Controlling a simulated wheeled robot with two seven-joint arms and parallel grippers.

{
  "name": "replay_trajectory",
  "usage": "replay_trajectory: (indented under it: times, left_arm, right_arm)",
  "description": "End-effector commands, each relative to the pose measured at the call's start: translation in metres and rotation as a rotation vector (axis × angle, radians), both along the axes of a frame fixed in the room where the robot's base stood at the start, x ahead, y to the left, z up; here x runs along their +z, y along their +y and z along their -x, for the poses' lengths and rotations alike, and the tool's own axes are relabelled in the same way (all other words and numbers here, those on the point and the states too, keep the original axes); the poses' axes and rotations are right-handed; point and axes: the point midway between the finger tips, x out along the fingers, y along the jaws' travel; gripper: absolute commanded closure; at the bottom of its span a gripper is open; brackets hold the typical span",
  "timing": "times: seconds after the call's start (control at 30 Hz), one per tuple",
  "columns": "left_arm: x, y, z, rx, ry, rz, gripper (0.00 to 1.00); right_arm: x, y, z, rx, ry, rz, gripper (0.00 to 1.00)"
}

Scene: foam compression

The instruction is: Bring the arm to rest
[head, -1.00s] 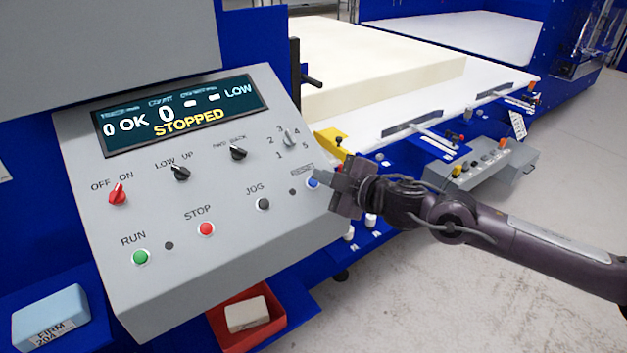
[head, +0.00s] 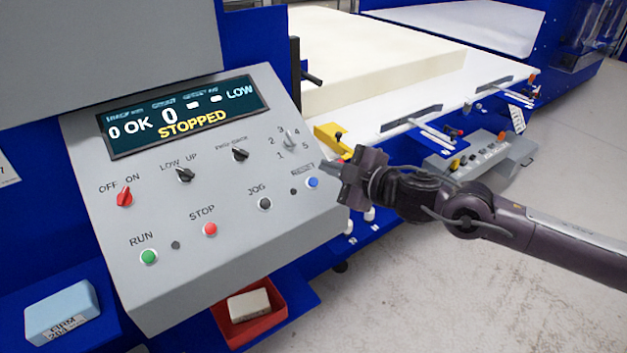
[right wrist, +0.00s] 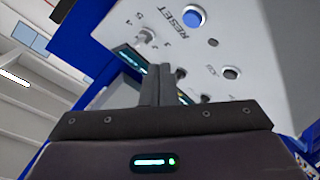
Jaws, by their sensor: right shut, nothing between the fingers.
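My right gripper (head: 332,170) is shut and empty beside the right edge of the grey control panel (head: 230,235). Its fingertips are close to the blue RESET button (head: 312,183), a small gap away to its right. In the right wrist view the shut fingers (right wrist: 163,85) point toward the panel, with the RESET button (right wrist: 192,18) above them. The panel's display (head: 183,116) reads OK, 0, LOW and STOPPED. My left gripper is not in view.
A blue FIRM block (head: 62,310) lies at lower left. A red tray (head: 268,325) holds a beige block (head: 249,304) below the panel. A large cream foam slab (head: 375,62) lies on the machine bed behind. Floor at right (head: 480,290) is clear.

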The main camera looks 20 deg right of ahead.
Motion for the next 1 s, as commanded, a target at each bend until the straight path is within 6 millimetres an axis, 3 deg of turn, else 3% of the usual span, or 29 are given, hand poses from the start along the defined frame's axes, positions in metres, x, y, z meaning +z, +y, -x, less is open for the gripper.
replay_trajectory:
  times: [0.3, 0.47, 0.6, 0.7, 0.83, 1.0]
  left_arm:
    - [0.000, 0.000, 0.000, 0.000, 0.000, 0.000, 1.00]
    - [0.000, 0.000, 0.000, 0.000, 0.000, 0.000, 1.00]
    - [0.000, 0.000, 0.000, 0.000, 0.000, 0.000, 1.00]
    - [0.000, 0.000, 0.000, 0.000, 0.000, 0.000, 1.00]
    - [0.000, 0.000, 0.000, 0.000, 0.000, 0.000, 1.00]
    - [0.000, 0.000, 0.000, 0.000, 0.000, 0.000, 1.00]
  right_arm:
    - [-0.001, 0.002, 0.001, 0.001, 0.002, -0.003, 1.00]
    - [-0.019, 0.034, 0.013, -0.019, 0.039, -0.049, 1.00]
    - [-0.046, 0.073, 0.039, -0.107, 0.135, -0.140, 1.00]
    - [-0.065, 0.083, 0.062, -0.219, 0.242, -0.210, 1.00]
    - [-0.096, 0.074, 0.096, -0.396, 0.427, -0.281, 1.00]
    - [-0.137, 0.044, 0.145, -0.606, 0.669, -0.319, 1.00]
